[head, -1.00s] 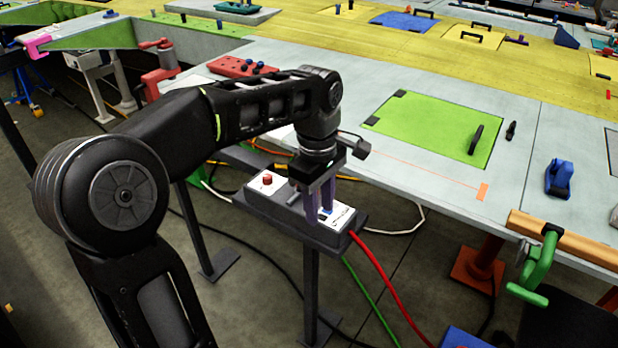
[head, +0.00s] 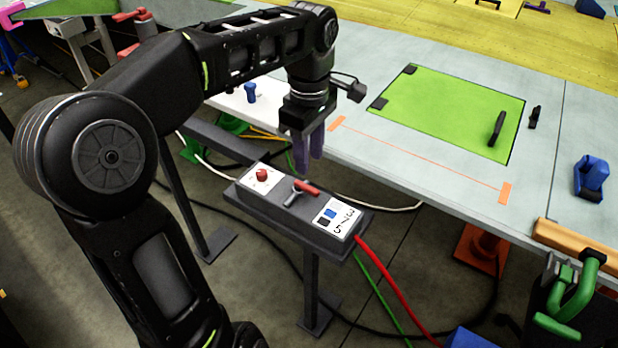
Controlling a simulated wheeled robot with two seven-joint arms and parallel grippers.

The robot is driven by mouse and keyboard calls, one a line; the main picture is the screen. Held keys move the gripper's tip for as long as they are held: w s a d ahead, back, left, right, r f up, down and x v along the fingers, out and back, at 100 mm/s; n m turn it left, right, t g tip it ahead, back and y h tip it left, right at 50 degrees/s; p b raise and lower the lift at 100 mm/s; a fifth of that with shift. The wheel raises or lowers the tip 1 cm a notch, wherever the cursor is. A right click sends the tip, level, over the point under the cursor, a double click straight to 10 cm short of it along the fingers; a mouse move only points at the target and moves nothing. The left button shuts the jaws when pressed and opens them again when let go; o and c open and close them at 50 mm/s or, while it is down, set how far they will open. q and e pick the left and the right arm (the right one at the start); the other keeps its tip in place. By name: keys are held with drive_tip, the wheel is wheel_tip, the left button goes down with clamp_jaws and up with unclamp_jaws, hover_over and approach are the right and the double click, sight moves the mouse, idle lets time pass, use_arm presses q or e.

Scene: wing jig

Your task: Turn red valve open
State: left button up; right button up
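The red valve (head: 307,187) is a small lever with a red grip and a grey metal end, on top of a dark grey control box (head: 270,210). The lever lies at a slant across the box, between a red round button and a white label panel. My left gripper (head: 309,163) has purple fingers pointing down. It is above and slightly behind the lever, apart from it, with nothing between the fingers. The two fingertips show apart, so it looks open. My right gripper is not in view.
The red button (head: 262,174) and the panel with blue and dark switches (head: 331,217) flank the lever. The grey table (head: 420,180) with a green plate (head: 450,110) stands behind. A green clamp (head: 575,295) is at right. Red and green cables hang from the box.

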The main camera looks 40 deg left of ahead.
sight(309, 187)
use_arm(q)
drive_tip(key=shift+f+p, duration=0.5)
drive_tip(key=shift+f, duration=3.35)
drive_tip(key=shift+c, duration=0.5)
clamp_jaws()
